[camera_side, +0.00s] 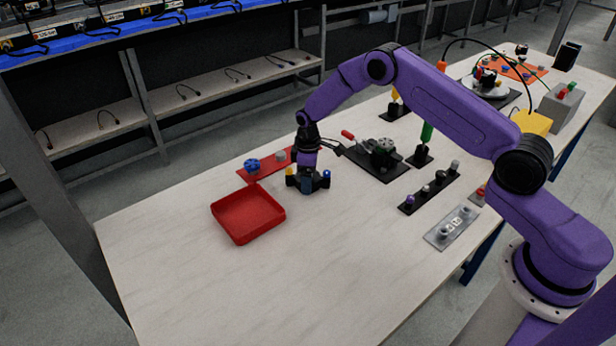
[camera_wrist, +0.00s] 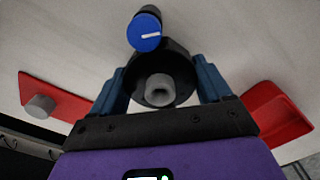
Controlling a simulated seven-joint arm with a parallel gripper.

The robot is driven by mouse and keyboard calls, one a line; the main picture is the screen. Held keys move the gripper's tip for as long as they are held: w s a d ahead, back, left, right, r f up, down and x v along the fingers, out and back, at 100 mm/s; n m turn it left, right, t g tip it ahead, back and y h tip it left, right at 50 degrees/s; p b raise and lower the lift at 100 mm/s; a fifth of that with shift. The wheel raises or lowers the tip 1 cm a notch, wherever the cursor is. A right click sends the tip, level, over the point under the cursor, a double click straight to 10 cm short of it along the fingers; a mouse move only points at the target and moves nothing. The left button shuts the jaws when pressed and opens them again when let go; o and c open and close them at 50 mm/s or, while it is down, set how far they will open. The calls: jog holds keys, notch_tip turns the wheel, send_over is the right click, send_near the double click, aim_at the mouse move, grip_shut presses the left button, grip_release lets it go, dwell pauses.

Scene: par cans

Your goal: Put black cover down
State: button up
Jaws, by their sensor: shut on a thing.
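My gripper (camera_side: 308,186) is over the table near the red plate and the red tray. Its dark blue fingers, also in the wrist view (camera_wrist: 163,90), are shut on the black cover (camera_wrist: 180,58). The cover is a dark round part; a grey hub (camera_wrist: 159,86) shows at its middle. A blue knob (camera_wrist: 146,32) with a white mark stands at its far edge in the wrist view. In the side view the cover (camera_side: 299,183) is low at the table, with yellow and blue tips beside the fingers. I cannot tell whether it touches the tabletop.
A red tray (camera_side: 248,238) lies at the left front of the gripper. A red plate (camera_side: 267,170) with a blue part (camera_side: 252,165) and a grey part is just behind. A black fixture (camera_side: 380,178) and black strip (camera_side: 432,190) stand to the right. The front table is clear.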

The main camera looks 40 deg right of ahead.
jog(key=shift+f, duration=0.1)
jog(key=o, duration=0.9)
jog(key=shift+a+r, duration=0.1)
jog(key=shift+r, duration=6.1)
